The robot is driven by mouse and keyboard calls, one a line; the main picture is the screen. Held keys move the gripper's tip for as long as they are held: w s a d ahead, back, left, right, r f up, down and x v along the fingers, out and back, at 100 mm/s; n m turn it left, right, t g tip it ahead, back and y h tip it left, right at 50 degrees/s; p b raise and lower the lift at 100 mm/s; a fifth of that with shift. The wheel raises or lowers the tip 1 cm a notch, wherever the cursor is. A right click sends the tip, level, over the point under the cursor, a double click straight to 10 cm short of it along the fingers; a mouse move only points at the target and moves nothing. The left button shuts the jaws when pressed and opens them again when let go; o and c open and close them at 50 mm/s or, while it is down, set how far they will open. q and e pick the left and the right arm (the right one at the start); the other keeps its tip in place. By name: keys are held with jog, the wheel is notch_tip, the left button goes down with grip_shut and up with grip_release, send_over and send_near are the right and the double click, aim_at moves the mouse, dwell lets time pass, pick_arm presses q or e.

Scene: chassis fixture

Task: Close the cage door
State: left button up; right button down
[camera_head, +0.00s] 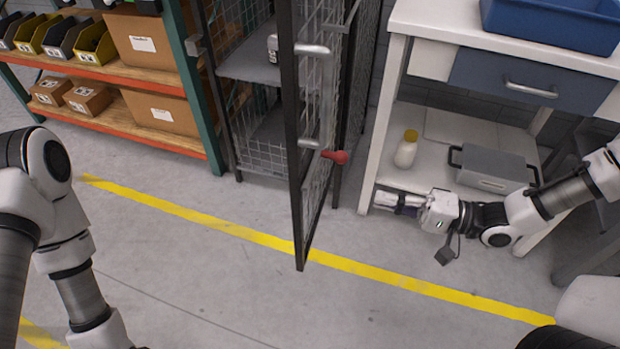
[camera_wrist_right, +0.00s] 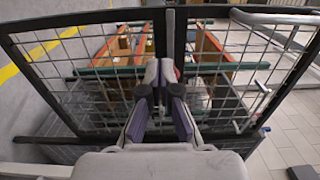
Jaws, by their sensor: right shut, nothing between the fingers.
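The cage door (camera_head: 292,130) is a dark-framed wire mesh panel. It stands open, swung out from the cage (camera_head: 250,100) toward me, and I see it almost edge-on. It has silver bar handles (camera_head: 311,50) and a red knob (camera_head: 335,156). My right gripper (camera_head: 378,197) is shut and empty, low to the right of the door and apart from it in the head view. In the right wrist view the closed fingertips (camera_wrist_right: 160,70) point at dark-framed mesh (camera_wrist_right: 80,60); contact cannot be told. My left gripper is out of frame; only its arm shows.
A white workbench (camera_head: 398,110) with a blue drawer stands right of the door; its lower shelf holds a yellow-capped bottle (camera_head: 406,149) and a grey case (camera_head: 492,168). A shelf rack (camera_head: 170,83) stands left. The floor in front is clear, crossed by a yellow line (camera_head: 200,217).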

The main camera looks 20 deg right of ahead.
jog(key=b+x, duration=0.7)
jog(key=x, duration=0.6)
jog(key=shift+a, duration=0.3)
